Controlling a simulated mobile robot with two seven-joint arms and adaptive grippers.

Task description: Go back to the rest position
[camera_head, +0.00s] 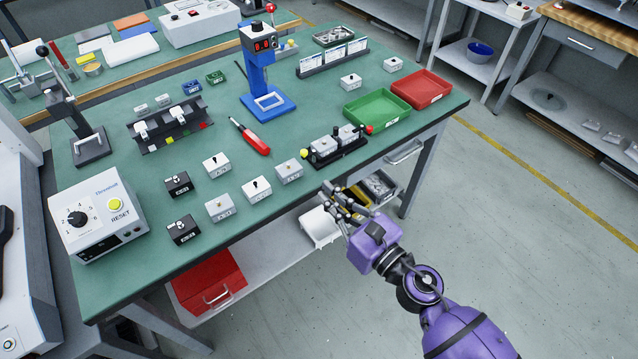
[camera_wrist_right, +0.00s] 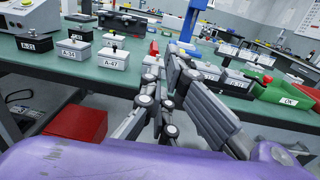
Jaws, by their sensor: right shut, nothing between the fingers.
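My right gripper (camera_head: 341,200) is off the front edge of the green workbench (camera_head: 130,262) in the head view, with the purple arm coming in from the lower right. Its fingers are shut and hold nothing. In the right wrist view the gripper (camera_wrist_right: 172,62) points toward the bench, with the bench top beyond it. My left gripper is not in view.
Small switch boxes (camera_head: 256,188) stand near the bench's front edge. A black fixture (camera_head: 336,150) with two boxes, a red-handled screwdriver (camera_head: 250,137), a green tray (camera_head: 377,109) and a red tray (camera_head: 421,89) lie behind. The floor (camera_head: 480,220) at right is clear.

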